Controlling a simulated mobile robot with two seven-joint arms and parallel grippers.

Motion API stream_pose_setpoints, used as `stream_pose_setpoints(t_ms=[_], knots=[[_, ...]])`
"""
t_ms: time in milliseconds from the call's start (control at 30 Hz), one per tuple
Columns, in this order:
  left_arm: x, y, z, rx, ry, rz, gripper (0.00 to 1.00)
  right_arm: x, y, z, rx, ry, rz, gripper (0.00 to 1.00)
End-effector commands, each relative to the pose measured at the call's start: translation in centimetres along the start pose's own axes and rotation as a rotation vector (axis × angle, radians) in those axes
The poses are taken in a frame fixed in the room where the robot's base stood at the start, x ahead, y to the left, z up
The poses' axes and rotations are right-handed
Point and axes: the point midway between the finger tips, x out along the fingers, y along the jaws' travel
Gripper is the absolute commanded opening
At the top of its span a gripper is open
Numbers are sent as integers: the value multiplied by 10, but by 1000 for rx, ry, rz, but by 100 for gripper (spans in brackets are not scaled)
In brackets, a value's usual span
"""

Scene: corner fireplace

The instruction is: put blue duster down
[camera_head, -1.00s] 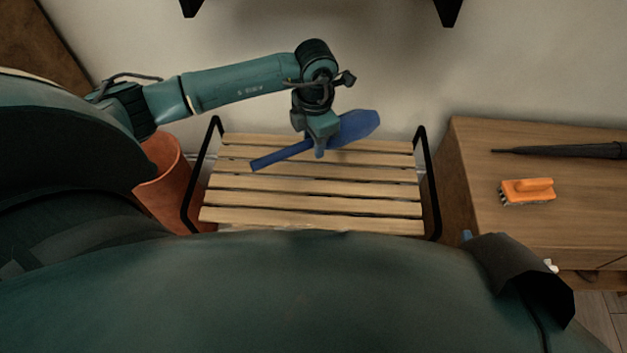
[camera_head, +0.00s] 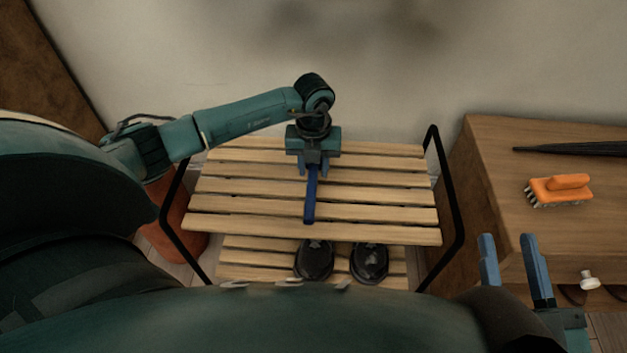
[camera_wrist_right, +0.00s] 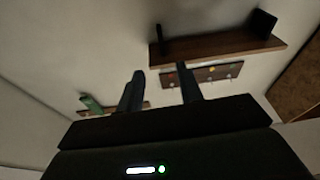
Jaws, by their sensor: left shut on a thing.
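The blue duster (camera_head: 311,198) is in my left gripper (camera_head: 313,172), over the slatted wooden rack (camera_head: 390,197). Its thin blue handle points toward me in the head view. Its wider head is hidden behind the gripper. The left gripper is shut on the duster and points down at the upper shelf. I cannot tell whether the duster touches the slats. My right gripper (camera_head: 508,240) is at the lower right with its two blue fingers apart and nothing between them. Its fingers also show apart in the right wrist view (camera_wrist_right: 160,82).
Black shoes (camera_head: 314,260) stand on the rack's lower shelf. A wooden cabinet (camera_head: 490,185) on the right holds an orange brush (camera_head: 560,190) and a dark folded umbrella (camera_head: 575,149). A terracotta pot (camera_head: 180,215) stands left of the rack. Most upper slats are bare.

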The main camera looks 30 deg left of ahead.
Motion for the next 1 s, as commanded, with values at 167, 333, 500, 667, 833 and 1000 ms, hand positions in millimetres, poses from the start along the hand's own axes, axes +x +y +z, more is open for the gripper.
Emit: stream_pose_setpoints(t_ms=[167, 333, 500, 667, 833, 1000], knots=[[35, 0, -1, 2, 2, 1, 16, 5, 2, -4, -18, 65, -12, 36], [41, 0, 0, 2, -1, -1, 16, 8, 4, -14, -46, 108, -15, 36], [41, 0, 0, 2, -1, 0, 16, 8, 4, -13, -45, 106, -15, 36], [43, 0, 0, 2, 0, 0, 39, 9, 5, -15, -51, 116, -15, 36], [43, 0, 0, 2, 0, 0, 53, 9, 5, -15, -51, 116, -15, 36], [43, 0, 0, 2, 0, 0, 57, 9, 5, -15, -51, 116, -15, 36]])
